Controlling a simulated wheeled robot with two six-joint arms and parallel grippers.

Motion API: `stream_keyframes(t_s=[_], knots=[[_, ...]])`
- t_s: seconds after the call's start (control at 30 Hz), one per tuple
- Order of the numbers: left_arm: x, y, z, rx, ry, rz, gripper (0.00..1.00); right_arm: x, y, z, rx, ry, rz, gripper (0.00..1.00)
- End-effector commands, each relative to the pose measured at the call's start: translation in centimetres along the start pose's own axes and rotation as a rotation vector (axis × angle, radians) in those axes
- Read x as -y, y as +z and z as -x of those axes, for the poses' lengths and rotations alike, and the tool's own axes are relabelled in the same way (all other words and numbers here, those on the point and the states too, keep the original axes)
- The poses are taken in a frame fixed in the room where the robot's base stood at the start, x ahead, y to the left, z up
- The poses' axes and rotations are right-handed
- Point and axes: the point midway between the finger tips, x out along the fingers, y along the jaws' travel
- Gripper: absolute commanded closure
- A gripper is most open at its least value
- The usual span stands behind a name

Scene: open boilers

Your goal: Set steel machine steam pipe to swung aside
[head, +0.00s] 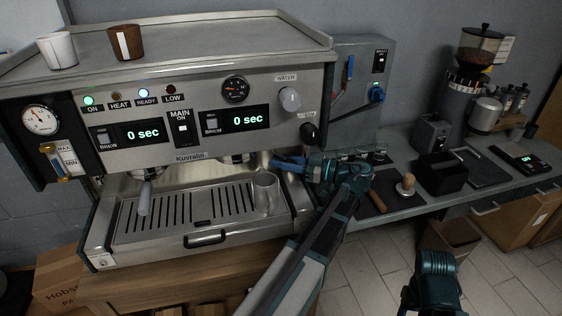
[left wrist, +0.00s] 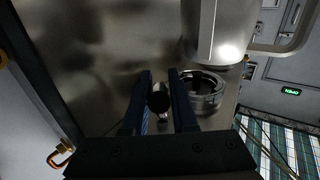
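The steel espresso machine (head: 190,95) fills the left half of the head view. My left gripper (head: 290,163) is at the right end of its front, below the steam knob (head: 309,133), with its blue fingers pointing left. In the left wrist view my left gripper (left wrist: 160,90) has its two fingers apart, with a dark round end on a short metal piece (left wrist: 158,100) between them. This looks like the steam pipe seen end-on. I cannot tell whether the fingers press on it. In the head view my gripper hides most of the pipe. My right gripper's fingers do not show.
A steel jug (head: 265,192) stands on the drip tray (head: 170,217) just left of my left gripper. A counter (head: 400,205) with a tamper (head: 405,184), black box (head: 442,173) and grinder (head: 470,75) lies right.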

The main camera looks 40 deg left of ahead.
Motion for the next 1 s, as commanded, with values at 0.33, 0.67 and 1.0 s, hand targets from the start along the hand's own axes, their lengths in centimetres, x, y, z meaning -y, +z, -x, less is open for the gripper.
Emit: stream_keyframes(t_s=[0.33,0.67,1.0], knots=[[0.0,0.0,0.0,0.000,0.001,0.000,0.47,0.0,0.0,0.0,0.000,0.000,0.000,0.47],[-0.2,0.0,3.4,0.000,0.005,0.000,0.47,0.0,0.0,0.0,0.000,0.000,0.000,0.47],[-0.2,0.0,9.8,0.000,0.003,0.000,0.47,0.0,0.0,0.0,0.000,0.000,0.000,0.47]])
